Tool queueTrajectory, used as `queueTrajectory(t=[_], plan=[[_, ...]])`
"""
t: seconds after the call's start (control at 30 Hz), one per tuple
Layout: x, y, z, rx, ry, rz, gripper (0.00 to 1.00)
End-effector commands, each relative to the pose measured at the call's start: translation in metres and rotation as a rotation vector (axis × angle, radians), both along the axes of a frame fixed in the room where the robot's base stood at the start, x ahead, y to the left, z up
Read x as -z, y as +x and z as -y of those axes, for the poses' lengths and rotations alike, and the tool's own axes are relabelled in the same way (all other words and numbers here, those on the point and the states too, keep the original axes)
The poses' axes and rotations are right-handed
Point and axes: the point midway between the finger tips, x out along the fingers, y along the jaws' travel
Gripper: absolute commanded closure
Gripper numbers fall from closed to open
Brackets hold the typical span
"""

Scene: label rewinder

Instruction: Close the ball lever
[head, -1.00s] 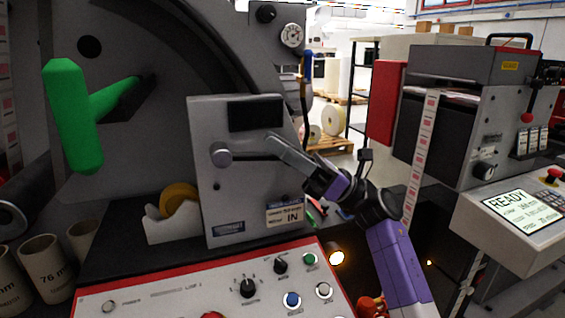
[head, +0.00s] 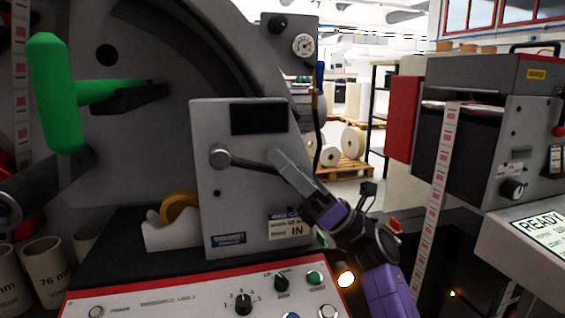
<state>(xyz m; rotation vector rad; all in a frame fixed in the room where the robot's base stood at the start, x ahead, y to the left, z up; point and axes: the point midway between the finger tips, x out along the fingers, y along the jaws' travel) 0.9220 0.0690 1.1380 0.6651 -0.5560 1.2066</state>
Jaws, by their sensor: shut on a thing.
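The ball lever is on the front of a grey box (head: 240,205) in the middle of the head view. Its round grey hub (head: 220,156) sits at the left, and a dark rod (head: 247,163) runs right from it, sloping slightly down. My gripper (head: 277,160) is shut on the rod's right end, coming in from the lower right. The fingers hide that end of the lever, so a ball there cannot be seen.
A green handle (head: 50,95) sticks out at the far left. Below the box is a control panel (head: 190,300) with knobs and buttons. A yellow tape roll (head: 180,207) stands left of the box. A label printer (head: 480,130) stands at the right.

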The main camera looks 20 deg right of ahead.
Motion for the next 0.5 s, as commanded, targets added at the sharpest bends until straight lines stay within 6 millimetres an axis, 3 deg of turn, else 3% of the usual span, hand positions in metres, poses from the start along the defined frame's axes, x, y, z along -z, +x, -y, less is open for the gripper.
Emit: queueTrajectory(t=[0.07, 0.5], plan=[[-0.0004, -0.0004, 0.0015, 0.002, 0.0, 0.002, 0.58], [0.0088, -0.0026, 0.0092, 0.002, 0.001, -0.001, 0.58]])
